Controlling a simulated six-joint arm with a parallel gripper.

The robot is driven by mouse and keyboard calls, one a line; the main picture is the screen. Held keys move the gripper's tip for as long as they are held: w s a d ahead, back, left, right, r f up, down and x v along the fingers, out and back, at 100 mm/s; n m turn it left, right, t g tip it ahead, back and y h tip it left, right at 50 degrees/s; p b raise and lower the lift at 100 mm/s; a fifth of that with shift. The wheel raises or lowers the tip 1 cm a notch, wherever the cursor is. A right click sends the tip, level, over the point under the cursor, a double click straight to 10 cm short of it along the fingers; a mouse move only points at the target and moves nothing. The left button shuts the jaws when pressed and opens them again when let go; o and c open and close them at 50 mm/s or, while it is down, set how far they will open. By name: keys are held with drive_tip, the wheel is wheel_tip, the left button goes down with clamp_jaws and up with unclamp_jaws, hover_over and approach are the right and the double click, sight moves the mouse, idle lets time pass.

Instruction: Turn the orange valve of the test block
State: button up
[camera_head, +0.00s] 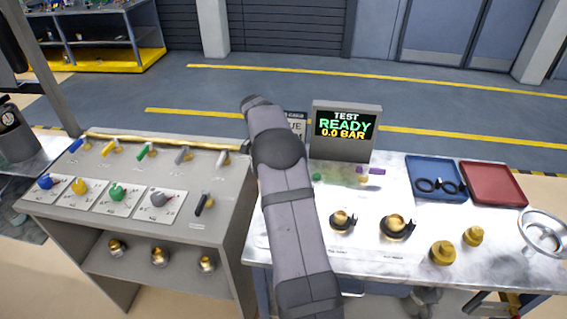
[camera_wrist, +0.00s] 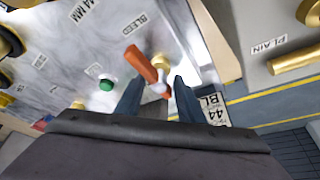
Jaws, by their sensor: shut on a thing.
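In the wrist view, the orange valve (camera_wrist: 146,66) shows as an orange lever with a pale pivot and a brass part beside it. It stands over the light metal top near a BLEED label. The near end of the lever lies between the two fingers of my gripper (camera_wrist: 158,92), which is shut on it. In the head view my arm hides the gripper and the orange valve.
A green button (camera_wrist: 106,85) sits near the lever. A grey cabinet (camera_head: 150,160) with several coloured valves stands left of my arm. Brass fittings (camera_head: 443,252), a blue tray (camera_head: 436,195) and a red tray (camera_head: 493,200) are on the bench at right.

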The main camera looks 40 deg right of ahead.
drive_tip(key=shift+o, duration=0.2)
drive_tip(key=shift+w+a, duration=0.1)
drive_tip(key=shift+a, duration=0.1)
drive_tip(key=o, duration=1)
drive_tip(key=shift+a, duration=0.1)
drive_tip(key=b+v, duration=0.2)
drive_tip(key=v, duration=0.5)
drive_tip(key=shift+r, duration=0.2)
